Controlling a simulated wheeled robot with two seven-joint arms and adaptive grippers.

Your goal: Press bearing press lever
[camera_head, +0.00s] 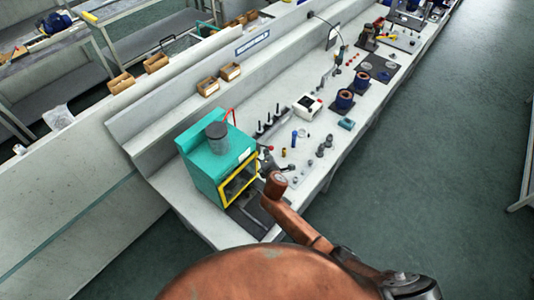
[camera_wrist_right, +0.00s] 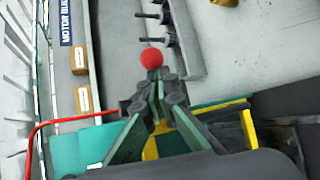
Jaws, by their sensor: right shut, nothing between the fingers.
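The bearing press (camera_head: 200,182) is a teal box with a yellow-framed front and a dark grey cylinder on top, standing at the near end of the bench. A red ball knob (camera_wrist_right: 152,58), apparently the lever's end, shows just beyond my right fingertips in the wrist view; I cannot tell whether they touch it. My right gripper (camera_head: 263,160) is at the press's upper right front side and also shows in the wrist view (camera_wrist_right: 155,88), shut and empty. The lever's shaft is mostly hidden behind the gripper. My left gripper is out of view.
A red bent pipe (camera_head: 232,116) rises behind the press. Cardboard bins (camera_head: 208,86) sit on the back ledge. The right floor is clear.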

